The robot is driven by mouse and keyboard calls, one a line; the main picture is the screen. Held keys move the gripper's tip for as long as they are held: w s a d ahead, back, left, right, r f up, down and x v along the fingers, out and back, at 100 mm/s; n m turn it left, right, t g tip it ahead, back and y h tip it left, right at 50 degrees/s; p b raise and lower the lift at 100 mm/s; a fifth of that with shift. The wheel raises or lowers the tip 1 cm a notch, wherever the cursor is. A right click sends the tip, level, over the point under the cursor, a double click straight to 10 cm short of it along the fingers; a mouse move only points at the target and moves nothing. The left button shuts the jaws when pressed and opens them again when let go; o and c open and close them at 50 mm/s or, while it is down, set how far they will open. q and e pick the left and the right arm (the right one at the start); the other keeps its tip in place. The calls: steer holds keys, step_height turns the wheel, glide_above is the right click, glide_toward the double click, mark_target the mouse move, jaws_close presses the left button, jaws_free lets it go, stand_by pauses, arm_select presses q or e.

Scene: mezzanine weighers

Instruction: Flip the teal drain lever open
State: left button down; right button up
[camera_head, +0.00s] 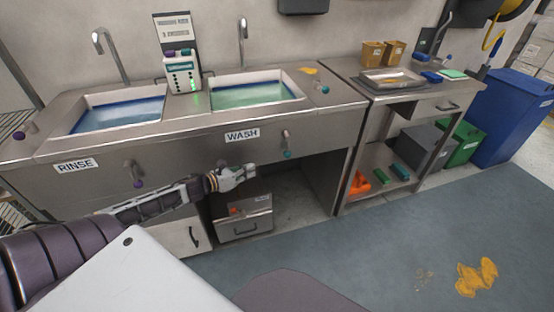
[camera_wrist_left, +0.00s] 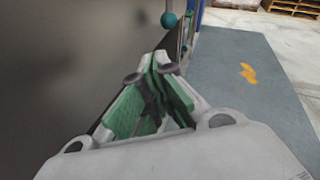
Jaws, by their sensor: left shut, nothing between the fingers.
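The teal drain lever (camera_head: 287,155) is a short handle with a teal ball end on the front of the sink unit, to the right of the WASH label. Its teal knob also shows at the top of the left wrist view (camera_wrist_left: 169,19). My left gripper (camera_head: 253,170) is shut and empty, in front of the sink unit, to the left of the lever and slightly lower. In the left wrist view its fingertips (camera_wrist_left: 153,68) meet below the knob in the picture, apart from it. My right gripper is in neither view.
A purple-ended lever (camera_head: 137,182) is on the RINSE side. The wash basin (camera_head: 255,94) holds green liquid, the rinse basin (camera_head: 118,115) blue. A steel box (camera_head: 243,226) stands under the sink. A side table (camera_head: 375,92) stands right. Floor has a yellow spill (camera_head: 477,277).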

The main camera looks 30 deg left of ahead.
arm_select(q)
steer(key=shift+a+r+m+g+h, duration=0.15)
steer(key=shift+a+r+m+h, duration=0.2)
steer(key=shift+m, duration=0.55)
steer(key=shift+a+r+m+g+h, duration=0.1)
steer(key=shift+r+m+h, duration=0.35)
steer(key=shift+m, duration=0.45)
steer(key=shift+a+r+m+g+h, duration=0.15)
steer(key=shift+a+r+m+h, duration=0.25)
steer(key=shift+m, duration=0.5)
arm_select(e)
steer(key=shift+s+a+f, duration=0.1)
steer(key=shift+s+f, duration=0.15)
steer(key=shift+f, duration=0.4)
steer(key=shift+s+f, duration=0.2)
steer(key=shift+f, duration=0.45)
arm_select(q)
steer(key=shift+d+r, duration=0.1)
steer(key=shift+d, duration=0.05)
steer(key=shift+w, duration=0.1)
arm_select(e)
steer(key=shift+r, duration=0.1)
